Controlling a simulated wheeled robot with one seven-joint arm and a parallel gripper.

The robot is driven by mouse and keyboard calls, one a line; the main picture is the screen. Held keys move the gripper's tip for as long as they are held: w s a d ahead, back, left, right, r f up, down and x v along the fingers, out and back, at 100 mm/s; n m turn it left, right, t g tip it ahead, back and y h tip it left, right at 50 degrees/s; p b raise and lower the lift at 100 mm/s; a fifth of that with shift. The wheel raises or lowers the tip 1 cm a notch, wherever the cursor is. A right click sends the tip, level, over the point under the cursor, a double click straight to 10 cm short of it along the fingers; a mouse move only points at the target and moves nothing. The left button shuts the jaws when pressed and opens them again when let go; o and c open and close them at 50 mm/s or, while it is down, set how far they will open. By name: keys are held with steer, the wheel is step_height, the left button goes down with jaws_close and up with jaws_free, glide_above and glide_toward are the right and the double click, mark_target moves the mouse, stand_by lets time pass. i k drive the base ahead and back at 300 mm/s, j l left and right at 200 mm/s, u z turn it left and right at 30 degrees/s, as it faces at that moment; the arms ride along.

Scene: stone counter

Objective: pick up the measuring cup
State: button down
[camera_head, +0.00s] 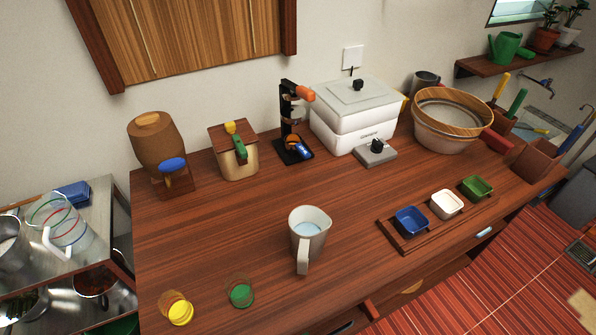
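A pale grey-white cup with a handle and a spout, which looks like the measuring cup (312,242), stands upright on the wooden counter (350,205), near the middle. Its handle points toward the front, and its inside looks light blue. Nothing touches it. My gripper is not in view.
A wooden tray (436,236) with blue, white and green bowls is to the right. A brown jar (158,140), canister (238,160), press stand (292,130) and white box (355,115) line the back.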

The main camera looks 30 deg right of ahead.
mark_target(292, 143)
steer(key=i+l, duration=0.7)
steer(key=i, duration=0.05)
